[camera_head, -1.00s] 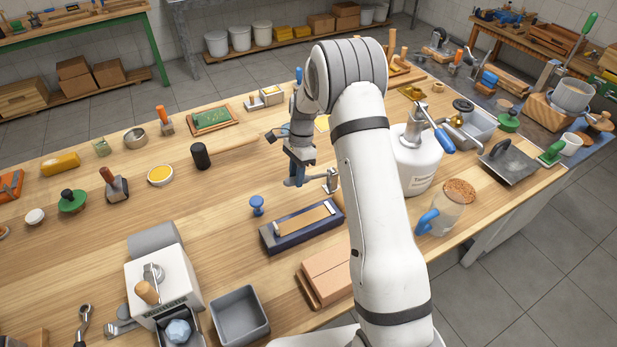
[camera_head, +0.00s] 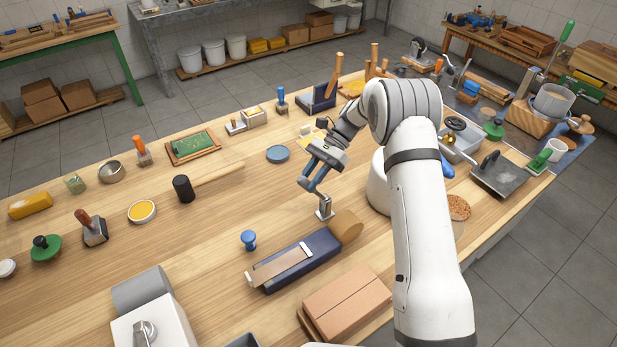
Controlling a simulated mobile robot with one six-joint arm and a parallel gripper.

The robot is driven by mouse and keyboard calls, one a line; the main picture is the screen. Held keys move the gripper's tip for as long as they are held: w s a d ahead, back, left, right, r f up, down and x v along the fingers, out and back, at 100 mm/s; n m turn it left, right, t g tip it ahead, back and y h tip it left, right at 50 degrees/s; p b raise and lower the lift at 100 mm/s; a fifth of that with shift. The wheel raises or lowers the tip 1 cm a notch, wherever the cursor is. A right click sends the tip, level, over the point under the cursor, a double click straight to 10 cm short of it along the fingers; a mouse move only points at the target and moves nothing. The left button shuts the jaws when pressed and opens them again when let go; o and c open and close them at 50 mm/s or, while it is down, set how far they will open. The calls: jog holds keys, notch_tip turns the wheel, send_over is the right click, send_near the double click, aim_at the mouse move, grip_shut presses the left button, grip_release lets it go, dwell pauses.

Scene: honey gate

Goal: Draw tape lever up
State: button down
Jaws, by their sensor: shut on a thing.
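The tape lever (camera_head: 324,208) stands on a small metal bracket on the wooden bench, just behind the tan tape roll. My gripper (camera_head: 312,184) is directly above and left of the bracket, shut on the lever's upper part. The lever slants up from the bracket into my fingers, which hide much of its handle. The dark blue tape holder (camera_head: 318,249) lies in front, with the tan tape roll (camera_head: 347,228) at its right end and a tan strip along its top.
A blue disc (camera_head: 278,154) and a black-headed mallet (camera_head: 184,188) are behind and left. A white container (camera_head: 378,187) stands close right of my gripper.

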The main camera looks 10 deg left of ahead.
jog(key=shift+w+d+f+g+y, duration=0.1)
jog(key=shift+d+f+g+y, duration=0.05)
jog(key=shift+d+g+y, duration=0.15)
jog(key=shift+a, duration=0.1)
jog(key=c, duration=1.2)
grip_release()
jog(key=shift+w+r, duration=0.1)
jog(key=shift+r, duration=0.1)
jog(key=shift+o, duration=0.2)
jog(key=b+v, duration=0.2)
jog(key=v, duration=0.5)
jog(key=shift+w+d+r, duration=0.15)
jog(key=shift+w+d, duration=0.1)
jog(key=shift+d, duration=0.05)
